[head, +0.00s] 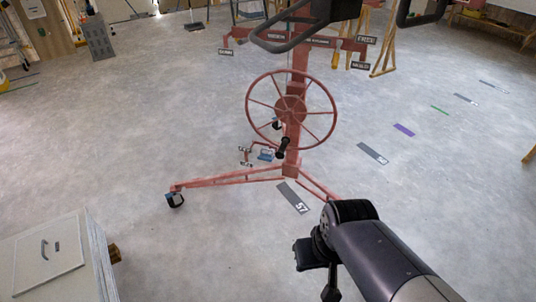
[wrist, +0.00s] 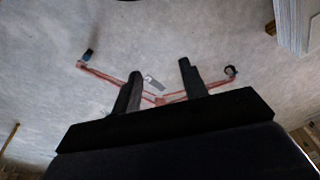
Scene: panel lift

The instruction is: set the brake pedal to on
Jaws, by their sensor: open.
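The red panel lift (head: 291,150) stands upright on the floor, with a large spoked wheel (head: 290,72) on its mast and spread legs below. Low on the left of the mast is a small blue part (head: 266,154) on a red bracket, possibly the brake pedal; its setting is too small to read. Small label plates (head: 245,150) sit beside it. My gripper (wrist: 160,76) is open and empty; its two fingers are apart in the wrist view, with the lift's red legs (wrist: 105,76) beyond. It is apart from the lift, nearer to me.
A light cabinet (head: 50,262) stands at the lower left. A caster (head: 175,200) ends the lift's left leg. Floor plates, one marked 57 (head: 294,198), lie flat. A wooden trestle (head: 385,45) stands behind. The floor left and right of the lift is mostly clear.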

